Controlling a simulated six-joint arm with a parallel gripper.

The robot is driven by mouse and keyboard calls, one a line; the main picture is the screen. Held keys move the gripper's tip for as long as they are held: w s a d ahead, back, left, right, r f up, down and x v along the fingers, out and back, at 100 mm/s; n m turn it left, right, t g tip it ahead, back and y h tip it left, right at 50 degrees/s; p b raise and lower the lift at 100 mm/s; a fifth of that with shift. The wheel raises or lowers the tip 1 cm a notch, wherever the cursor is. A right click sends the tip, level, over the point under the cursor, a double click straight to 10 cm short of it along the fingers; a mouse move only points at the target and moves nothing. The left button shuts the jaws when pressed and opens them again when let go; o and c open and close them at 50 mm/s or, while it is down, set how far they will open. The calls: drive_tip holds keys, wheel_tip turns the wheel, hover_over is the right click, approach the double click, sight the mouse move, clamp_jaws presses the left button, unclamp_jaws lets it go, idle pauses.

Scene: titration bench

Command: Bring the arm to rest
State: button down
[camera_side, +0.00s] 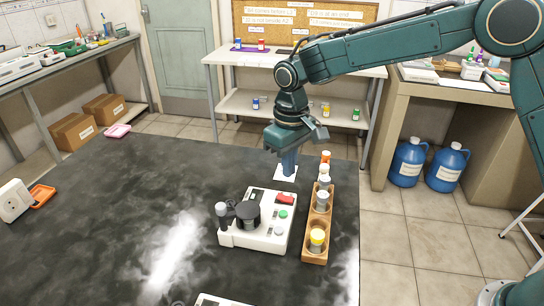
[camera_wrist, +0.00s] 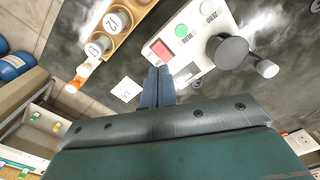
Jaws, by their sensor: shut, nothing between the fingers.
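My gripper (camera_side: 289,163) is at the end of my teal arm and points down above the black table (camera_side: 110,215). It is shut and empty. In the side view its fingertips are over a small white label card (camera_side: 285,172) near the table's far right edge. In the wrist view the closed fingers (camera_wrist: 157,80) stand in the middle, with the white card (camera_wrist: 126,90) to their left. Whether the fingertips touch the card or the table cannot be told.
A white device (camera_side: 257,236) with a black knob, a red key and a green button stands close in front. A wooden rack (camera_side: 314,247) with several capped vials is to its right. An orange-capped vial (camera_side: 326,157) stands at its far end. The table's left side is mostly clear.

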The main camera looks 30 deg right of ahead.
drive_tip(key=s+d+r+m+t, duration=0.1)
drive_tip(key=s+d+r+t, duration=0.2)
drive_tip(key=s+d+r, duration=0.9)
drive_tip(key=s+d+m+t, duration=0.1)
drive_tip(key=s+d, duration=0.1)
drive_tip(key=s, duration=0.7)
drive_tip(key=s+d+m+t, duration=0.1)
drive_tip(key=s+d, duration=0.2)
drive_tip(key=s, duration=0.6)
drive_tip(key=shift+s+r+t, duration=0.2)
drive_tip(key=shift+r+t, duration=0.1)
